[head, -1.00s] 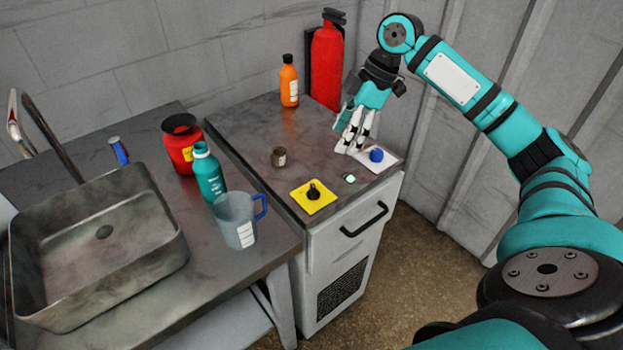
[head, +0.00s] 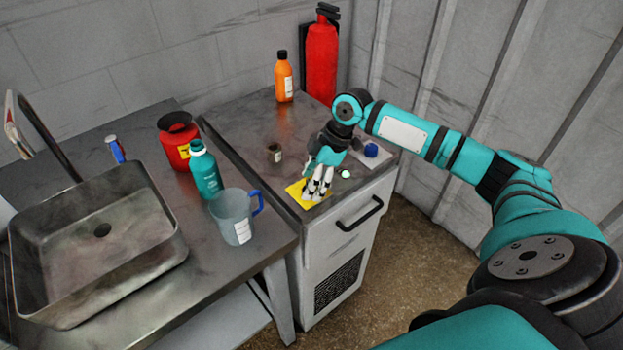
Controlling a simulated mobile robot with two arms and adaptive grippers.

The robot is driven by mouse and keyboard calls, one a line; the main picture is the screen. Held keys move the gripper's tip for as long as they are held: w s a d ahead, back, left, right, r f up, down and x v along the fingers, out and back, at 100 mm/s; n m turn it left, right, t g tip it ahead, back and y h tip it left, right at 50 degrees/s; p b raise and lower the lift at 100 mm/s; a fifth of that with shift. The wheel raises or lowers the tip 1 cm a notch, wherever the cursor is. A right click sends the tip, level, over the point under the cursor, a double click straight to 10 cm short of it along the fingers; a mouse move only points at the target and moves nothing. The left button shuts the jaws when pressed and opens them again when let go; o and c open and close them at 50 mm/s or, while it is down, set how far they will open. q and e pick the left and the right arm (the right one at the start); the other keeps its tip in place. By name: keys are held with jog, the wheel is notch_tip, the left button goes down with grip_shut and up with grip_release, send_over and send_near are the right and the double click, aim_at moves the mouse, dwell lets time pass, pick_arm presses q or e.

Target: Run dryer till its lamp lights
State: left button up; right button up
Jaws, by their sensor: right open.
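The dryer looks to be the grey cabinet (head: 345,255) with a dark handle and a vent grille. On its top sit a yellow plate (head: 293,189), a small round lamp (head: 345,174) that glows pale green, and a blue knob (head: 371,150) on a white plate. My right gripper (head: 317,192) is open, fingers pointing down over the yellow plate. It hides the black knob seen there earlier, and I cannot tell if it touches it. My left gripper is not in view.
An orange bottle (head: 284,78) and a red extinguisher (head: 320,60) stand at the back. On the left bench are a teal bottle (head: 205,172), a clear jug (head: 232,217), a red container (head: 177,140) and a sink (head: 95,245).

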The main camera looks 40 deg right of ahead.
jog(key=c, duration=1.2)
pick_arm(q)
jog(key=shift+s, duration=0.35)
pick_arm(e)
jog(key=shift+o, duration=0.2)
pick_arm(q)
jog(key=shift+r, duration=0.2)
pick_arm(e)
jog(key=shift+r+n, duration=0.1)
jog(key=shift+n, duration=0.2)
jog(key=shift+w+n+g+p, duration=0.1)
jog(key=shift+n+g+p, duration=0.2)
jog(key=shift+n+p, duration=0.25)
jog(key=shift+w+n+g+y+p, duration=0.1)
jog(key=shift+n+g+y+p, duration=0.3)
jog(key=shift+n, duration=0.75)
jog(key=n+g, duration=0.1)
jog(key=n, duration=0.2)
jog(key=shift+w+n+g, duration=0.1)
jog(key=shift+n+g, duration=0.2)
pick_arm(q)
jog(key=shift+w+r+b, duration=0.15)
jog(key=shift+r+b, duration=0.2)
jog(key=shift+b, duration=0.05)
pick_arm(e)
jog(key=n+g+h, duration=0.1)
jog(key=n, duration=0.3)
jog(key=shift+w, duration=0.1)
jog(key=shift+n+g, duration=0.3)
jog(key=shift+n, duration=0.1)
